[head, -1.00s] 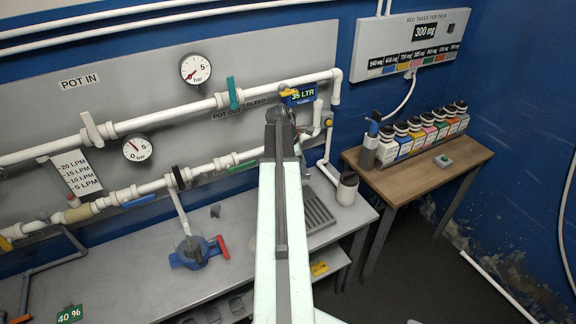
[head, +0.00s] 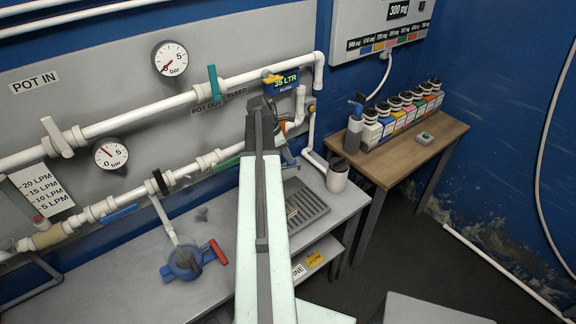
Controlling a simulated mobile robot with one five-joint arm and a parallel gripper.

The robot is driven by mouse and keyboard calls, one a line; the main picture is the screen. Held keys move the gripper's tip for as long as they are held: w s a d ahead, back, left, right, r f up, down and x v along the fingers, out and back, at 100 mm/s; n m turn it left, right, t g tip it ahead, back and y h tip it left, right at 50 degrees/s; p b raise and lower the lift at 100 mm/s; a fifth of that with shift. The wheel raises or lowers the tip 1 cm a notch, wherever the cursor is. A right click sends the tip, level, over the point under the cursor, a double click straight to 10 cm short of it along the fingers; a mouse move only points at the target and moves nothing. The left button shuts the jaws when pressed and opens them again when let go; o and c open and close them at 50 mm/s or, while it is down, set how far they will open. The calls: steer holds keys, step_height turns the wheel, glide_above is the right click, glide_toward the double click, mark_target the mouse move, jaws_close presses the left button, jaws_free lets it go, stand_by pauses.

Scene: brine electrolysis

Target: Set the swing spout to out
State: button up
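A short white pipe (head: 300,103) drops and bends below the blue 35 LTR display (head: 281,83), just right of my arm's far end. A small blue and orange part (head: 287,152) shows below it, above the grey drip grating (head: 309,207). It seems to belong to the swing spout, but my arm hides much of it and I cannot tell which way it points. My arm reaches up the middle of the view; the dark end of the arm (head: 262,108) is close to the pipe. My gripper's fingers cannot be made out there, nor whether they hold anything.
A white cup (head: 338,176) stands at the bench's right end. A blue pump with a red handle (head: 183,262) sits on the bench at left. Several bottles (head: 408,108) stand on the wooden table (head: 395,158). Pipes with a teal valve handle (head: 215,84) run along the wall panel.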

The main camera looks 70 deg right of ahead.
mark_target(289, 166)
steer(key=b+x, duration=0.1)
steer(key=x, duration=0.2)
steer(key=shift+f+b, duration=0.15)
steer(key=shift+b, duration=0.2)
jaws_close()
stand_by(1.0)
